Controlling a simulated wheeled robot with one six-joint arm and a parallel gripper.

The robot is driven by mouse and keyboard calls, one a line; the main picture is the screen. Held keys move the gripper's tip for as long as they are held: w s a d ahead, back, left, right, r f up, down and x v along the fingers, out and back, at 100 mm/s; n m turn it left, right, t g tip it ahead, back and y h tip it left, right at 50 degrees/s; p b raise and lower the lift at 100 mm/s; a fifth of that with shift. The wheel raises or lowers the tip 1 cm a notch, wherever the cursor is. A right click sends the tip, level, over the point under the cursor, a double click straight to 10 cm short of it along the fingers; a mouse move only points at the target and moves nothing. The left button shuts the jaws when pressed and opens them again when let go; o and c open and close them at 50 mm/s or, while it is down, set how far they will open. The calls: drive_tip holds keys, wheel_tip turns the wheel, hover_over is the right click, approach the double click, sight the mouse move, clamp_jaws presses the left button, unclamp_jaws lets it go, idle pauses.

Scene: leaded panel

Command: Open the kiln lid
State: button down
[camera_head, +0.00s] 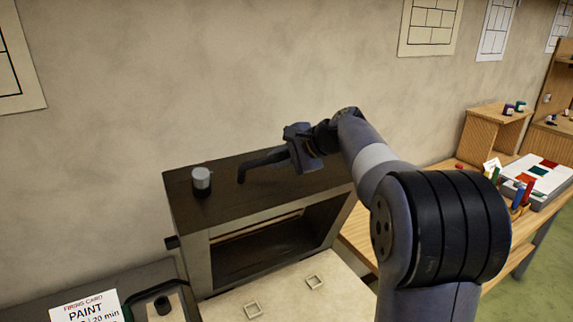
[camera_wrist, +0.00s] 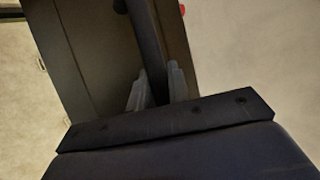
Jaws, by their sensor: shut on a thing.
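The kiln (camera_head: 198,250) is a grey box against the wall, with a dark opening facing forward. A dark panel on top, which looks like the kiln lid (camera_head: 215,205), carries a black bent bar handle (camera_head: 262,158). The panel also fills the background of the wrist view (camera_wrist: 95,60). My gripper (camera_head: 290,153) is above the panel, shut on the handle. In the wrist view my gripper's two grey fingers (camera_wrist: 158,90) lie on either side of the dark handle bar (camera_wrist: 147,45). I cannot tell the lid's exact angle; the hinge is not visible.
A grey-white knob (camera_head: 201,180) stands on the left of the kiln top. A pale slab (camera_head: 285,290) with small square pieces lies in front. A firing card (camera_head: 88,306) is at lower left. A wooden bench (camera_head: 455,180) with a tray (camera_head: 540,180) stands right.

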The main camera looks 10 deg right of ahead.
drive_tip(key=shift+g, duration=0.5)
drive_tip(key=shift+w+a+r, duration=0.1)
drive_tip(key=shift+w+a, duration=0.1)
drive_tip(key=shift+w, duration=0.45)
drive_tip(key=shift+w+a+r, duration=0.1)
drive_tip(key=shift+w+a, duration=0.1)
drive_tip(key=shift+w, duration=0.45)
drive_tip(key=shift+w+a+r, duration=0.1)
drive_tip(key=shift+w+a, duration=0.1)
drive_tip(key=shift+w, duration=0.45)
drive_tip(key=c, duration=1.3)
unclamp_jaws()
drive_tip(key=shift+f, duration=0.1)
drive_tip(key=b+v, duration=0.1)
drive_tip(key=v, duration=1)
drive_tip(key=shift+a, duration=0.15)
drive_tip(key=shift+a+f, duration=0.1)
